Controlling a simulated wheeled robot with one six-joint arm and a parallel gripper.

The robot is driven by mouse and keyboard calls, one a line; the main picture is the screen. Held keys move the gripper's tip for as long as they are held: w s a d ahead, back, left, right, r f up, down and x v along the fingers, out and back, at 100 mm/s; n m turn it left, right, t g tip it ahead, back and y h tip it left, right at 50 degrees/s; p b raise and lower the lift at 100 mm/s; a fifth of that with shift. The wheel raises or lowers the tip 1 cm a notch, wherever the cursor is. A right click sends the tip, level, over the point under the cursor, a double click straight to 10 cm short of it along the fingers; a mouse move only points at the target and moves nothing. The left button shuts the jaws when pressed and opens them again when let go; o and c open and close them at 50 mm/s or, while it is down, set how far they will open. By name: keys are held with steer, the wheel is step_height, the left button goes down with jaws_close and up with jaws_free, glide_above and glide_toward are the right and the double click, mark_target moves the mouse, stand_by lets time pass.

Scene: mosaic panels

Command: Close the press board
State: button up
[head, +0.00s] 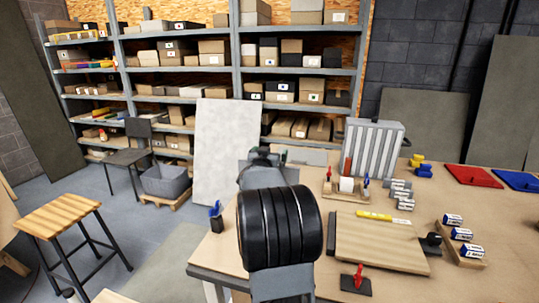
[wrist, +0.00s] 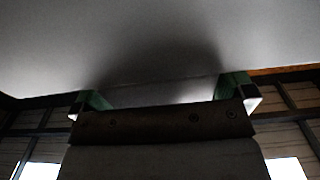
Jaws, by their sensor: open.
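A flat tan wooden board (head: 380,243) lies on the table, with a black block at its right edge and a yellow tool (head: 373,216) by its far edge. A grey ribbed panel (head: 373,153) stands upright behind it. I cannot tell for sure which of the two is the press board. My arm fills the middle of the head view and mostly hides my gripper. In the wrist view my gripper (wrist: 164,95) is open, its two green-lined fingers wide apart with nothing held between them. A pale, shaded surface lies beyond the fingers; I cannot tell its distance.
A red-handled tool (head: 356,281) sits at the table's front. White-and-blue blocks (head: 462,234) lie in a wooden holder at right. Red (head: 473,175) and blue (head: 518,180) panels lie at the back right. A stool (head: 68,216) and a pale leaning slab (head: 226,150) stand left of the table.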

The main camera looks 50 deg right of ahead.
steer(key=shift+c, duration=0.5)
steer(key=c, duration=1)
steer(key=shift+s+f+b, duration=0.1)
steer(key=shift+b, duration=0.3)
